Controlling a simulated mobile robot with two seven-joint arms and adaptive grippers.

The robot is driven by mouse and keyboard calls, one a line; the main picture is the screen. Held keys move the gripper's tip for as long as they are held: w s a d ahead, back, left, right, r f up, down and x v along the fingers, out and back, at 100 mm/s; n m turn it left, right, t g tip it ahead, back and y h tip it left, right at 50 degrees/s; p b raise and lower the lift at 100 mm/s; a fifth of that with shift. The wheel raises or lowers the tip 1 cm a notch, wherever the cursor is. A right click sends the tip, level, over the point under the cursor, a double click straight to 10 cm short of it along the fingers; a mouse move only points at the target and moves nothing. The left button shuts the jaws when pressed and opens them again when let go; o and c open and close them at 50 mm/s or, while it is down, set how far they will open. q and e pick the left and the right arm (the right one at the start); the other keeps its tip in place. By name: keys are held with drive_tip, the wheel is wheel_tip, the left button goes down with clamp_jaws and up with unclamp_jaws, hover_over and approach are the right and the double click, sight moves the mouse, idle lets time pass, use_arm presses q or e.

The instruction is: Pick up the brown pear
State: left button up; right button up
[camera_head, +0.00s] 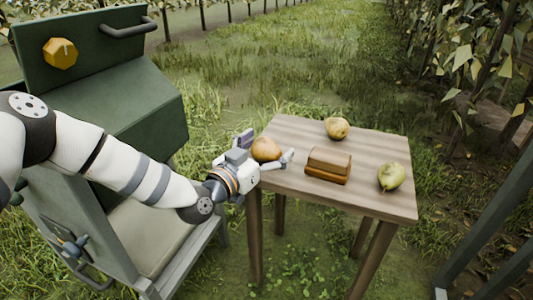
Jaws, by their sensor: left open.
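The brown pear (266,150) rests on the left end of the wooden table (340,197). My left gripper (268,152) is open, with its fingers spread around the near and left side of the pear. One finger reaches to the right along the pear's near side, and the other shows to its left. I cannot tell whether either finger touches it. The left arm comes in from the left. My right gripper is not in view.
A yellow pear (337,128) lies at the table's back. A green pear (391,177) lies at the right. A green machine (120,95) stands at the left. A dark post (487,230) stands at the right.

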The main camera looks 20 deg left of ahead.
use_arm(q)
drive_tip(key=c, duration=1.3)
drive_tip(key=shift+c, duration=0.2)
